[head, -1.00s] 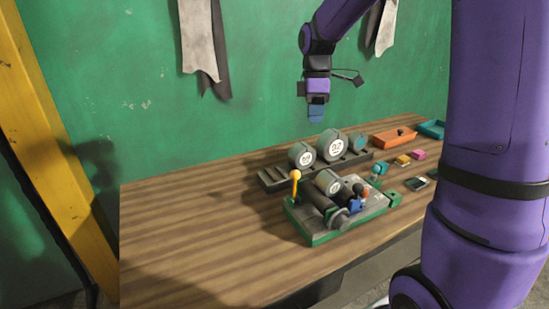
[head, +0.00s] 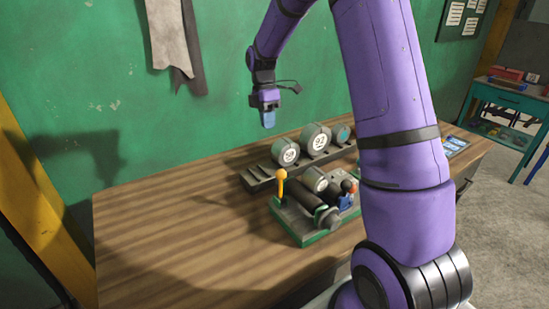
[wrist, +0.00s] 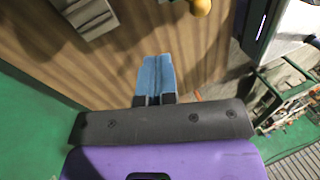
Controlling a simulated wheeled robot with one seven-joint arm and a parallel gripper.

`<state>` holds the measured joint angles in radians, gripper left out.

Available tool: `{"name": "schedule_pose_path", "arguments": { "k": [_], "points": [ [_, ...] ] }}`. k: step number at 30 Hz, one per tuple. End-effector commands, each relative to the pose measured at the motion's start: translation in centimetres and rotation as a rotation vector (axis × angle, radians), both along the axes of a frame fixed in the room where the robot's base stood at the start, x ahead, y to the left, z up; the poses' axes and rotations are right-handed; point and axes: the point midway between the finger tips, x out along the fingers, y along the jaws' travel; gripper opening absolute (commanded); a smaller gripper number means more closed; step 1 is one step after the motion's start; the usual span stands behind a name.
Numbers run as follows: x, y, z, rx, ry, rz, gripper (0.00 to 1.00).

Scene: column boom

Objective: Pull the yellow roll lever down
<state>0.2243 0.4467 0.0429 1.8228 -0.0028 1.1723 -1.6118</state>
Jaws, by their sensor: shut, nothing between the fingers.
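The yellow roll lever (head: 281,180) stands upright at the back left corner of a green-based machine (head: 318,232) on the wooden table. Its round yellow knob (wrist: 201,6) shows at the top edge of the wrist view, cut off by the frame. My gripper (head: 268,120) hangs in the air above the back of the table, higher than the lever and apart from it. In the wrist view its blue fingertips (wrist: 155,75) are together and empty.
A dark rack with round dial-faced rolls (head: 316,138) stands behind the machine. The left part of the wooden table (head: 170,240) is clear. A teal bench (head: 508,97) stands far right.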

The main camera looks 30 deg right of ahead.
Motion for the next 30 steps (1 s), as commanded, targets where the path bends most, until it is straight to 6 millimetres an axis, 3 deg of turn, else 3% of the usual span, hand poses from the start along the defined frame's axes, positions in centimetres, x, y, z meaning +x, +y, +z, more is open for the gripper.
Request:
{"name": "schedule_pose_path", "arguments": {
  "k": [5,20,24,30],
  "points": [
    [-0.4,0.1,-1.3,0.0,0.003,0.0,0.0],
    [-3.0,0.8,-9.8,0.0,0.004,-0.001,0.0],
    [-5.0,1.2,-9.9,-0.001,0.0,0.0,0.0],
    [-6.5,1.4,-10.2,-0.001,-0.002,-0.001,0.0]
  ]
}}
